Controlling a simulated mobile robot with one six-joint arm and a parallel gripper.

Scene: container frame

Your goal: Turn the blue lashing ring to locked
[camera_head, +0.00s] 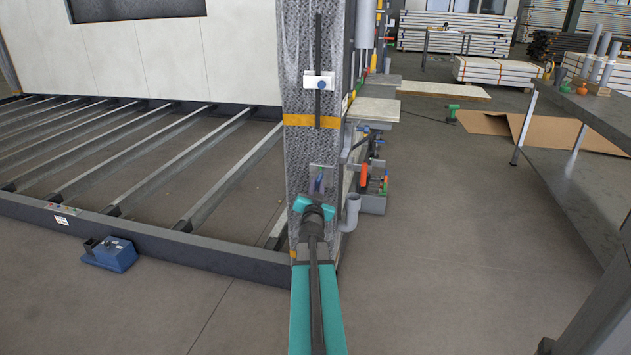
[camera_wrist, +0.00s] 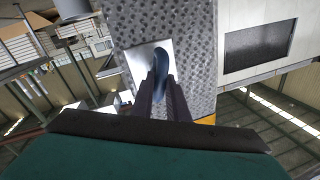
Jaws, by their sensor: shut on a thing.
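The blue lashing ring (camera_wrist: 161,60) stands out from a pale plate (camera_wrist: 137,62) on the bubble-wrapped post (camera_wrist: 190,25). In the wrist view the ring looks long and narrow, lying nearly along the picture's vertical. No lock marking is readable.
A white block with a blue knob (camera_head: 320,84) sits higher on the post on a black strap. A grey pipe elbow (camera_head: 349,212) and shelves with coloured fittings (camera_head: 372,180) stand close right of the post.

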